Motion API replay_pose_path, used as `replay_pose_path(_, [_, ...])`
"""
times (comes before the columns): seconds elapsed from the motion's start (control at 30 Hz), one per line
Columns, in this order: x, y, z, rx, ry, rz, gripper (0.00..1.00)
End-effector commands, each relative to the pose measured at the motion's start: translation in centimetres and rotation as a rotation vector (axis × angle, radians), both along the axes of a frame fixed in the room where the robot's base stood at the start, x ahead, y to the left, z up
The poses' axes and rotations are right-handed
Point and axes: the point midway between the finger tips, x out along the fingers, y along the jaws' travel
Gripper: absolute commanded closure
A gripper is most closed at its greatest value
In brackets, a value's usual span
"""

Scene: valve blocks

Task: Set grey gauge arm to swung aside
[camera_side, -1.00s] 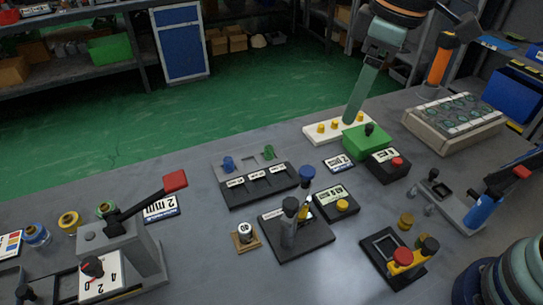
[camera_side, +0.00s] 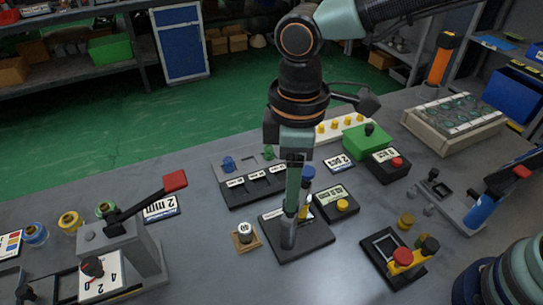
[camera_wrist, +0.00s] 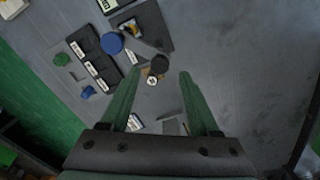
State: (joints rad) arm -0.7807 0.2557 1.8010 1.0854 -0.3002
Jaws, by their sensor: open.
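The grey gauge arm (camera_side: 288,235) stands roughly upright on a black base plate (camera_side: 312,247) in the side view, in front of a small yellow part. My gripper (camera_side: 292,212) points down over the arm, and its fingers hide the arm's upper part. In the wrist view, my gripper (camera_wrist: 158,82) is open, with two green fingers spread. A dark round cap (camera_wrist: 159,63), which seems to be the arm's top, shows between and just beyond the fingertips. I cannot tell whether a finger touches it.
A white-topped knob marked 40 (camera_side: 244,230) sits on a wooden block close left of the plate. A yellow-button box (camera_side: 344,205) is close right. A three-label panel (camera_side: 250,183) lies behind. A red-handled grey press (camera_side: 130,250) stands at left. The front middle table is clear.

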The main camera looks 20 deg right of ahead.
Motion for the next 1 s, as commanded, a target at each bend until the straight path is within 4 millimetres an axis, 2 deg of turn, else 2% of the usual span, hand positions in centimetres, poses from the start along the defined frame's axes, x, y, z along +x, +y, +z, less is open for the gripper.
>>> replay_pose_path(0.1, [-0.1,-0.1,-1.9,-0.003,0.003,0.0,0.38])
replay_pose_path(0.23, [0.0,0.0,-3.1,-0.001,0.002,-0.001,0.38])
replay_pose_path(0.63, [0.0,0.0,-3.7,0.001,0.0,-0.001,0.38])
replay_pose_path(0.8, [0.0,0.0,-3.7,0.001,0.0,-0.001,1.0])
replay_pose_path(1.0, [0.0,0.0,-3.7,0.001,0.0,-0.001,1.0])
